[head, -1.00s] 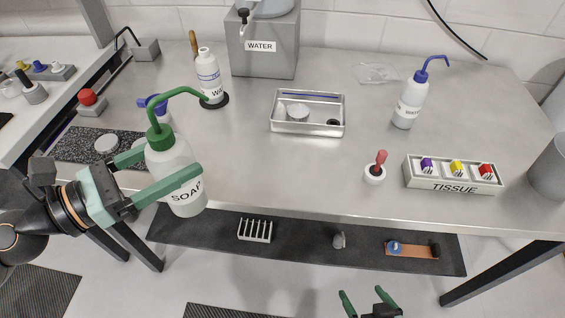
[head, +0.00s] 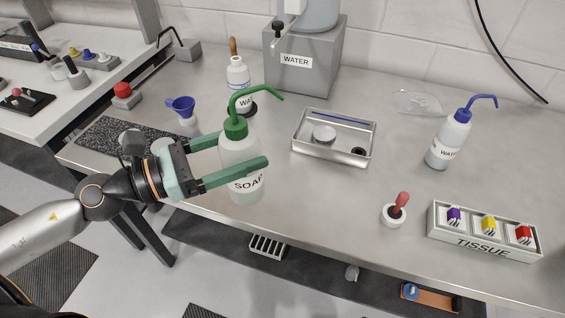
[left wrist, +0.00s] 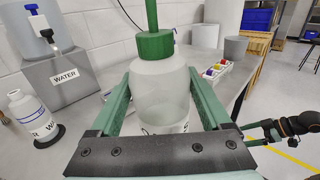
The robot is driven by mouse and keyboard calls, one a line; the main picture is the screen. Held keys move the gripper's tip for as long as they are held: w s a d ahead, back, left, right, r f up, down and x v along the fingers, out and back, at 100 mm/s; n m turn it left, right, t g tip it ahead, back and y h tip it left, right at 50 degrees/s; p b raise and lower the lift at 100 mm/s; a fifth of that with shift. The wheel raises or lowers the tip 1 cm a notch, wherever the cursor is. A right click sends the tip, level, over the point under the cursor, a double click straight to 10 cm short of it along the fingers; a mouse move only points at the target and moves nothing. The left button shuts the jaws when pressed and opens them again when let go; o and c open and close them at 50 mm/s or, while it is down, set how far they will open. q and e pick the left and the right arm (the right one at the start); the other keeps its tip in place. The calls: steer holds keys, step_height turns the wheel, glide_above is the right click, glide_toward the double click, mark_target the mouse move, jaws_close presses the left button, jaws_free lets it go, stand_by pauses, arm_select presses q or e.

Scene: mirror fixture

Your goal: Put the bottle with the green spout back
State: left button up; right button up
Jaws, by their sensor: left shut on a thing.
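The soap bottle (head: 241,152), translucent with a green collar and bent green spout, is upright between the green fingers of my left gripper (head: 236,160). The gripper is shut on its body, over the front of the steel bench (head: 330,205). I cannot tell whether its base touches the bench. In the left wrist view the bottle (left wrist: 160,85) stands between both fingers, its lower part hidden by the gripper body. My right gripper (left wrist: 253,142) shows small at the right of the left wrist view; its jaw opening is unclear.
A white water bottle (head: 238,74) stands on a dark round base behind the soap bottle.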

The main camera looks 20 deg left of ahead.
arm_select(q)
steer(key=w+d+f, duration=0.4)
steer(key=w+f, duration=0.5)
steer(key=f, duration=0.2)
steer(key=shift+w+b, duration=0.2)
steer(key=shift+b, duration=0.2)
steer(key=shift+f, duration=0.1)
steer(key=shift+f, duration=0.15)
steer(key=o, duration=0.5)
steer(key=shift+f, duration=0.15)
steer(key=shift+o, duration=1.4)
